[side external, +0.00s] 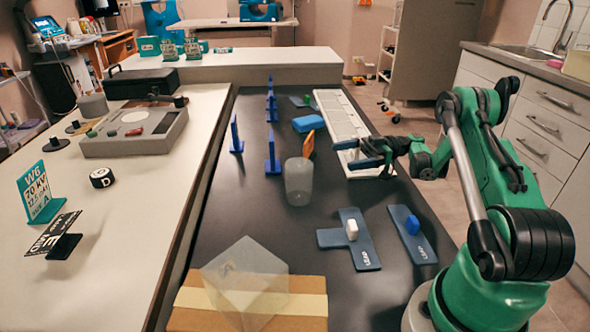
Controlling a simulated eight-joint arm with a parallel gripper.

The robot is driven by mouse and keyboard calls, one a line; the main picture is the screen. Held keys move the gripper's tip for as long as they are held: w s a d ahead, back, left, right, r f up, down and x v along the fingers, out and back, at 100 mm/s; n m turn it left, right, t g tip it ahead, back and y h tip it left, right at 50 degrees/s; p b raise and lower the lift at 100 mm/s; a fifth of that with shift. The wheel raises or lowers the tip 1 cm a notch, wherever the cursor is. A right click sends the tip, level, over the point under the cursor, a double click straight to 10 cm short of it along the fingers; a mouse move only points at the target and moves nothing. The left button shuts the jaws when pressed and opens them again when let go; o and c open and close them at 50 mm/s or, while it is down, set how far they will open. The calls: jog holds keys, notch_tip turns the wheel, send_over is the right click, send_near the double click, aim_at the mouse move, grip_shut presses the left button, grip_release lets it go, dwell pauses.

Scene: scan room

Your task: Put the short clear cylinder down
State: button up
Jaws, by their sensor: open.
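The short clear cylinder (299,183) stands upright on the dark tabletop (255,215), near the middle of the side external view. It looks frosted and see-through. My gripper (352,155) is to the right of the cylinder and a little higher in the picture. Its two blue-padded fingers are spread and point left, with nothing between them. I see a gap between the fingers and the cylinder.
A clear box (245,285) rests tilted on a cardboard carton (308,303) in front. Blue upright stands (272,155) and an orange piece (309,145) are behind the cylinder. A white rack (340,112) lies behind my gripper. Blue lead plates (362,250) lie at front right.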

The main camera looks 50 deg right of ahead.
aim_at(300, 167)
jog(key=w+a+r+m+g+h, duration=0.1)
jog(key=a+r+m, duration=0.1)
jog(key=a, duration=0.1)
jog(key=w+a+r+m+g+h, duration=0.1)
jog(key=w+a+r+m+h, duration=0.1)
jog(key=a, duration=0.2)
jog(key=w+a+r+m+g+h, duration=0.1)
jog(key=w+a+m+h, duration=0.1)
jog(key=a, duration=0.1)
jog(key=shift+w+a+r+g, duration=0.15)
jog(key=shift+a+r+g, duration=0.15)
jog(key=shift+r+g, duration=0.1)
jog(key=s+a+r+m+t+h, duration=0.1)
jog(key=s+a+m+h, duration=0.3)
jog(key=s+a+h, duration=0.5)
jog(key=shift+s+r+m+h, duration=0.2)
jog(key=shift+s+m+h, duration=0.2)
jog(key=shift+s, duration=0.15)
jog(key=shift+a, duration=0.1)
